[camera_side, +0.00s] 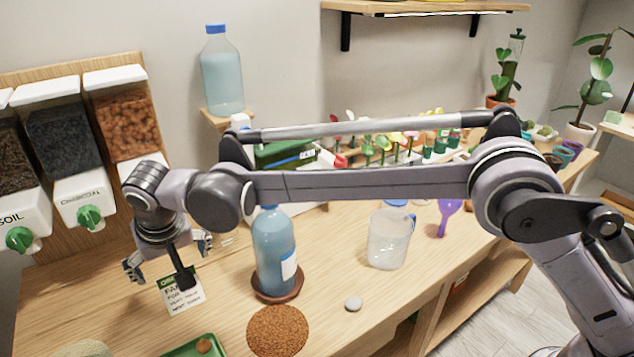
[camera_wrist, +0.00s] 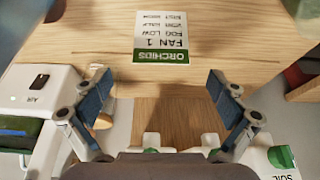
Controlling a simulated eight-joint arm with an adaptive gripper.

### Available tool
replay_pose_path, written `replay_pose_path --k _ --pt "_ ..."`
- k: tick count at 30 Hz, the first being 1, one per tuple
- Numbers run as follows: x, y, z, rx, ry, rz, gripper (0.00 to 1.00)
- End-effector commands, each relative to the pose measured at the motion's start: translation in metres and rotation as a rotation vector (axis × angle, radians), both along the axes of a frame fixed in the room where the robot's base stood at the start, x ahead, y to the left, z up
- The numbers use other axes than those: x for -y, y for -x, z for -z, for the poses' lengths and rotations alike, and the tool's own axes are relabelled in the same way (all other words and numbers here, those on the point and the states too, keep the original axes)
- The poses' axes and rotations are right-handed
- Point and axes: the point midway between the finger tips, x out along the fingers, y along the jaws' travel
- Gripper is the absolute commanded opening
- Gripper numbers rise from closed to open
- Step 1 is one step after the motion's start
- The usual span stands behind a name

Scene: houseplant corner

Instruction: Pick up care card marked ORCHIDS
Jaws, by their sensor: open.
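The care card marked ORCHIDS (camera_wrist: 161,38) lies on the wooden table, upside down in the wrist view, white with a green band. In the side view the card (camera_side: 172,298) is partly covered by a dark part of my arm. My gripper (camera_wrist: 163,88) is open and empty, its two blue-padded fingers spread wide apart. In the wrist view the card appears beyond the fingertips, centred between them and apart from them. In the side view my gripper (camera_side: 168,258) is above the table near the card.
A blue-filled bottle (camera_side: 274,250) stands on a brown saucer (camera_side: 292,292) right of the card. Dispensers (camera_side: 85,200) line the left wall. A clear jug (camera_side: 389,240) stands farther right.

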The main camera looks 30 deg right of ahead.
Motion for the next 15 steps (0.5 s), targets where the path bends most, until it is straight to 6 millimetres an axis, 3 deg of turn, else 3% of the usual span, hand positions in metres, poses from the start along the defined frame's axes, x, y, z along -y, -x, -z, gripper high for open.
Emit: replay_pose_path --k 9,15 --pt "-0.001 -0.015 0.038 0.000 0.000 0.000 0.96" --pt "-0.001 -0.017 0.045 0.000 0.000 0.000 0.96"
